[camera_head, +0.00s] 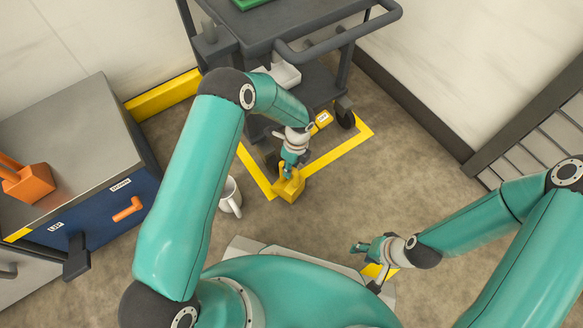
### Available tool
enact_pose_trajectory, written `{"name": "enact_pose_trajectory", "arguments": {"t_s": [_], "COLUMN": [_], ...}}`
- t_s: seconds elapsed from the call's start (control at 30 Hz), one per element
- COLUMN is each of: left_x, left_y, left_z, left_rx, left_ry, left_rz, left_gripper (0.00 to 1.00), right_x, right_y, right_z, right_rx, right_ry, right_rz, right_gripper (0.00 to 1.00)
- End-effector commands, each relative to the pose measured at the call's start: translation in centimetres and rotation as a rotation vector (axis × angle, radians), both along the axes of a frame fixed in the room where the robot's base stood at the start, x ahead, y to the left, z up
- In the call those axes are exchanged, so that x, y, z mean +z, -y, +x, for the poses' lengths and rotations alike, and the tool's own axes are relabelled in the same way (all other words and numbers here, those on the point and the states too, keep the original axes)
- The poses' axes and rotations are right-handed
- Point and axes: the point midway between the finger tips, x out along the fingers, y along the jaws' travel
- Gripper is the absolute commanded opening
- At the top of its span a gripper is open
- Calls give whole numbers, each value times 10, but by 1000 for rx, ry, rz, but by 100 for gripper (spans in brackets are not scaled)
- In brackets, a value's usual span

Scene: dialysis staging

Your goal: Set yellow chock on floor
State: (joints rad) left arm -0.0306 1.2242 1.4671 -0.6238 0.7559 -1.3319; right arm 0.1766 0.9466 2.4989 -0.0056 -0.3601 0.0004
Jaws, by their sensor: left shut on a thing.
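A yellow chock (289,188) is in my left gripper (289,174), at the near corner of the yellow floor tape. The gripper points down and is shut on the chock's upper part. The chock is low, near the floor; I cannot tell whether its underside touches it. A second yellow block with a white label (324,119) is by the cart's right wheel. My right gripper (364,267) is open at lower right, near my base, with its fingers apart. A yellow patch (376,271) shows behind its fingers; I cannot tell what it is.
A dark cart (285,25) stands at the back, with its wheels inside the yellow floor tape (341,155). A white mug (231,196) is on the floor left of the chock. A blue cabinet (95,218) with orange handles stands at left. Floor at right is clear.

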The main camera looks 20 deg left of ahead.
Motion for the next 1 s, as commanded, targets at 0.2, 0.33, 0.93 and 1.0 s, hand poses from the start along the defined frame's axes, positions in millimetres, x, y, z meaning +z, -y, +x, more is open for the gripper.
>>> {"name": "enact_pose_trajectory", "arguments": {"t_s": [0.2, 0.33, 0.93, 1.0], "left_x": [-1, -1, -7, -7], "left_y": [0, 0, 0, 0], "left_z": [1, 1, 1, 1], "left_rx": [0, 0, -1, -1], "left_ry": [1, 1, 1, 1], "left_rz": [1, 1, 0, 0], "left_gripper": [0, 0, 32, 44], "right_x": [-1, -1, -6, -6], "right_y": [0, 0, 0, 0], "right_z": [0, 0, 0, 0], "right_rx": [0, 0, 0, 0], "right_ry": [0, 0, 0, 0], "right_rz": [0, 0, 0, 0], "right_gripper": [40, 40, 40, 40]}}
